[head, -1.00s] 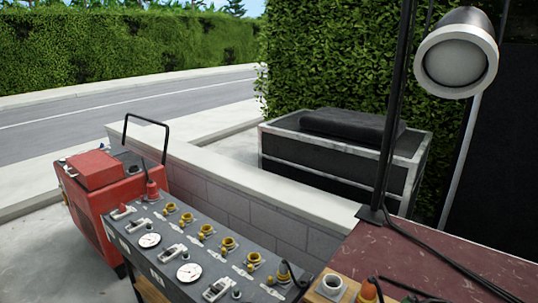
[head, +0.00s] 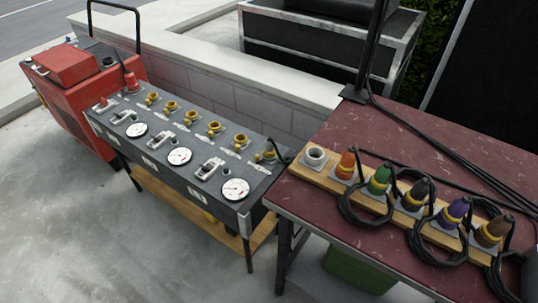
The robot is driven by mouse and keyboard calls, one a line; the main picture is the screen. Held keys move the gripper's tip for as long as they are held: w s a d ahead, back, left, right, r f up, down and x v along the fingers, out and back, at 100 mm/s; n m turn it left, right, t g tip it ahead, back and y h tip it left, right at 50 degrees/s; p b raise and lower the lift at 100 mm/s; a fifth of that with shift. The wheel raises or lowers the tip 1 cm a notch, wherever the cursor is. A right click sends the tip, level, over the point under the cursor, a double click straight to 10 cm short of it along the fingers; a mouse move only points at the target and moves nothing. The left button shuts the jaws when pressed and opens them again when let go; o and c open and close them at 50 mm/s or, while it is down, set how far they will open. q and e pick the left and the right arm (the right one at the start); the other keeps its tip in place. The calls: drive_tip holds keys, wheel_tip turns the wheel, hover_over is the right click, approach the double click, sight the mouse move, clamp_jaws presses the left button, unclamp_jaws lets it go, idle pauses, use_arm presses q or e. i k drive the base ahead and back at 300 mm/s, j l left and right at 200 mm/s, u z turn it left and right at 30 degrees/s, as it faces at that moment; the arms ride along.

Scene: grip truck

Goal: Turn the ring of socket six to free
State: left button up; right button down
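A grey distribution panel (head: 205,205) on a wooden-shelved stand carries a row of sockets with yellow rings. The yellow-ringed socket at the panel's near right end (head: 266,157) has a black cable or handle beside it. Other yellow-ringed sockets run back to the left, such as one at the far end (head: 152,98) and one near the middle (head: 214,128). I cannot read any socket numbers, so I cannot tell which is socket six, nor any ring's setting. Neither of my grippers is in view.
A dark red table (head: 335,222) at the right bears a wooden board (head: 327,182) with a grey empty socket (head: 316,156) and several coloured plugs with black cables. A red generator (head: 68,92) stands at the left. A low wall (head: 225,92) runs behind. Grey floor (head: 60,230) is open in front.

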sight(258, 159)
drive_tip(key=i+j+z, duration=0.1)
drive_tip(key=j, duration=0.25)
drive_tip(key=i+j+z, duration=0.1)
drive_tip(key=j, duration=0.25)
drive_tip(key=i+j+z, duration=0.1)
drive_tip(key=i+j, duration=0.15)
drive_tip(key=i+j+z, duration=0.1)
drive_tip(key=j, duration=0.35)
